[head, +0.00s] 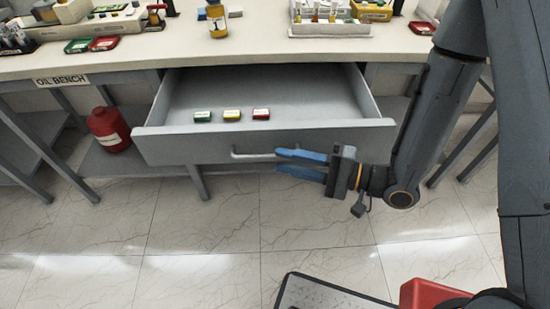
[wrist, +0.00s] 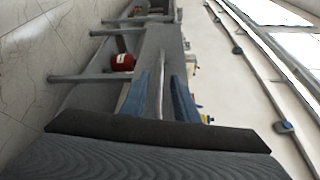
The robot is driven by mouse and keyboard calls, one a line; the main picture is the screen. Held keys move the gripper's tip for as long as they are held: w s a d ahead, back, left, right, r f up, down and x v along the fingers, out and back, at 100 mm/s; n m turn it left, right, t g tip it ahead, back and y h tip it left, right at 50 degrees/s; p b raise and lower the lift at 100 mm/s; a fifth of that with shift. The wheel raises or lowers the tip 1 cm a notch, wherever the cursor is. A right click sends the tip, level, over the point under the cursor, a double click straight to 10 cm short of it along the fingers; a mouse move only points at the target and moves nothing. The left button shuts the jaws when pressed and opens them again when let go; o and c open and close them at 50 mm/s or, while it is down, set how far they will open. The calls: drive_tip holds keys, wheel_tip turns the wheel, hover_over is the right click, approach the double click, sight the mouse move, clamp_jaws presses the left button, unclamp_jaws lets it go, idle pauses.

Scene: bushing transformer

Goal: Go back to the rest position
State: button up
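My gripper (head: 279,161) is in front of the open grey drawer (head: 330,139), at the right end of its handle (head: 250,155). Its two blue fingers are spread apart, with nothing shut between them. In the wrist view, the handle (wrist: 161,70) shows as a light bar in the gap between the fingers of my gripper (wrist: 160,78). I cannot tell whether a finger touches it.
The oil bench (head: 280,48) is above the drawer, with bottles and small trays on top. A rack of vials (head: 330,28) stands at its back right. A red canister (head: 109,129) sits on the lower shelf at left. The tiled floor (head: 200,235) before the drawer is clear.

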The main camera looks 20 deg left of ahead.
drive_tip(key=shift+d, duration=0.75)
